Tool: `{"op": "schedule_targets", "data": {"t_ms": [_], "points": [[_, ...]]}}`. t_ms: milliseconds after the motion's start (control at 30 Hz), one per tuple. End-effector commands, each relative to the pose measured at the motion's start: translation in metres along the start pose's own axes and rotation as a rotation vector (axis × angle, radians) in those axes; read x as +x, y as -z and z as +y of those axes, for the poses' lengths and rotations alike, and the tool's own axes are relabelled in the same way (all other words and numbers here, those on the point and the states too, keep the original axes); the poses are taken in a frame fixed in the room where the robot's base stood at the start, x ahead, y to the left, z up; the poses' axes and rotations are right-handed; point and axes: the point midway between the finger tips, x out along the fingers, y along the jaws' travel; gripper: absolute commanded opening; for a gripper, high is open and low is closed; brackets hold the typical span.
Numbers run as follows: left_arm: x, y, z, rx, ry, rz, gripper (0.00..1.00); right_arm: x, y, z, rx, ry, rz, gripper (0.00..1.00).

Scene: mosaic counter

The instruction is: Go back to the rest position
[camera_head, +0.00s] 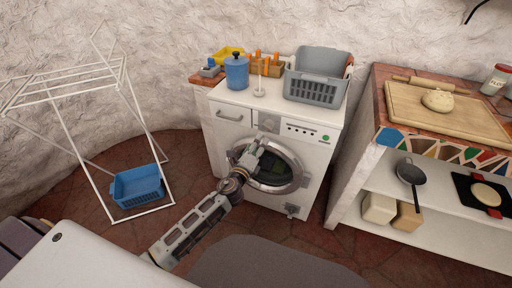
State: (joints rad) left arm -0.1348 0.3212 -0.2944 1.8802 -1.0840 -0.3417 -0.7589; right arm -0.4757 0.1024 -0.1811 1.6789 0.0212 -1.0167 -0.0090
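My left arm reaches in from the lower left. Its gripper (257,147) is in front of the upper part of the round door (301,181) of the white washing machine (318,155). I cannot tell whether the gripper touches the door, or whether its fingers are open or shut. No held object shows. The arm hides part of the door's left side. Dark glass with some green shows inside the door ring. My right gripper is not in view.
A grey basket (318,75) and a blue canister (237,73) stand on the machine. A white drying rack (70,95) with a blue basket (138,186) stands left. A counter with a cutting board (450,118) and a lower shelf is right. Tiled floor shows between rack and machine.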

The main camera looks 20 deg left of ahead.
Motion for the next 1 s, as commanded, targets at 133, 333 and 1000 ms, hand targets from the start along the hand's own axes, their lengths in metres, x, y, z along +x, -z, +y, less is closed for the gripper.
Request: {"op": "schedule_targets", "data": {"t_ms": [133, 333, 1000], "points": [[-0.0051, -0.0003, 0.0002, 0.001, 0.000, 0.000, 0.65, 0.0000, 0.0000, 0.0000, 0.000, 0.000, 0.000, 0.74], [-0.0066, -0.0003, 0.0000, 0.001, 0.000, -0.001, 0.65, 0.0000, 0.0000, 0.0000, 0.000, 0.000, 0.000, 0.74], [-0.0064, -0.0025, 0.0023, -0.081, -0.010, -0.011, 0.65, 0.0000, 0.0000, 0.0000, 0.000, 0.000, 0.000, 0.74]]}}
